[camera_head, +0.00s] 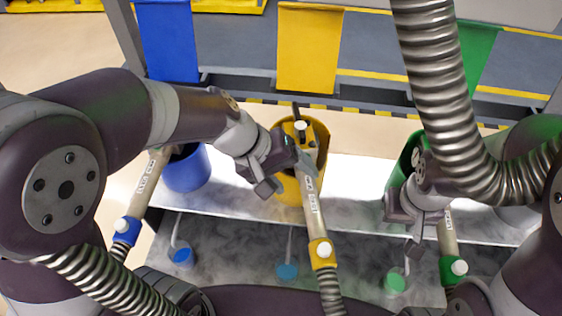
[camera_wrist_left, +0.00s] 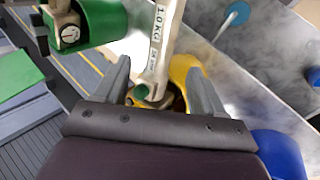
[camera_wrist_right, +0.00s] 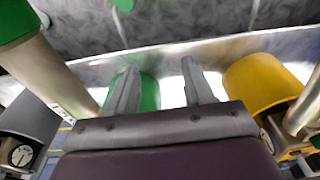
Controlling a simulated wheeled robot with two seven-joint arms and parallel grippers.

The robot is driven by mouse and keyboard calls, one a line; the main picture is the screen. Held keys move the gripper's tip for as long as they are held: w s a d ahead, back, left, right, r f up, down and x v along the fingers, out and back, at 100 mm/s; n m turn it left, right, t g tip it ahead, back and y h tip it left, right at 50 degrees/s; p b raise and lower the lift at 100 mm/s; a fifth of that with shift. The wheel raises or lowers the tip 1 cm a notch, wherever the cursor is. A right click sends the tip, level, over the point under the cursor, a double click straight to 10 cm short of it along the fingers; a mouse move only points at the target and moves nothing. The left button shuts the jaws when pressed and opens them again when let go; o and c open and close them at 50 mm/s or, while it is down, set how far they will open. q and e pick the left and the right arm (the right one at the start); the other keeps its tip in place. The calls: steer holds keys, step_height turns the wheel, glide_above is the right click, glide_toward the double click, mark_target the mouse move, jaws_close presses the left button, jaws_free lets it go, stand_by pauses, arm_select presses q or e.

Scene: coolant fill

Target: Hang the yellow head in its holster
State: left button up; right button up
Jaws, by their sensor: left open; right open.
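The yellow head is a pale labelled tube (camera_head: 311,205) with a yellow collar (camera_head: 322,252) and a hose below it. Its upper end lies at the mouth of the yellow holster (camera_head: 286,186), and the tube comes out over the near rim. How deep it sits is partly hidden. My left gripper (camera_head: 281,172) is open beside the tube, close to the holster. In the left wrist view, the tube (camera_wrist_left: 167,40) and the yellow holster (camera_wrist_left: 184,68) show beyond the spread fingers (camera_wrist_left: 160,88). My right gripper (camera_head: 405,226) is open and empty near the green holster (camera_head: 404,165).
The blue holster (camera_head: 186,172) stands to the left with a blue-collared head (camera_head: 127,229) leaning from it. A green-collared head (camera_head: 453,268) is at the right, close to my right gripper. Ribbed hoses (camera_head: 435,85) cross the right side. A pale ledge (camera_head: 345,212) runs below the holsters.

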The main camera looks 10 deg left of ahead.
arm_select(q)
steer(key=v, duration=0.5)
steer(key=shift+s+a+r, duration=0.1)
steer(key=shift+a+r, duration=0.05)
steer(key=shift+r, duration=0.1)
steer(key=s+a+f+m+y, duration=0.2)
steer(key=a+f+y, duration=0.4)
steer(key=a+f, duration=0.5)
steer(key=shift+s+a+f+m+y, duration=0.2)
steer(key=shift+a+f+m+y, duration=0.1)
steer(key=shift+a+m, duration=0.25)
steer(key=shift+d, duration=0.1)
stand_by(0.9)
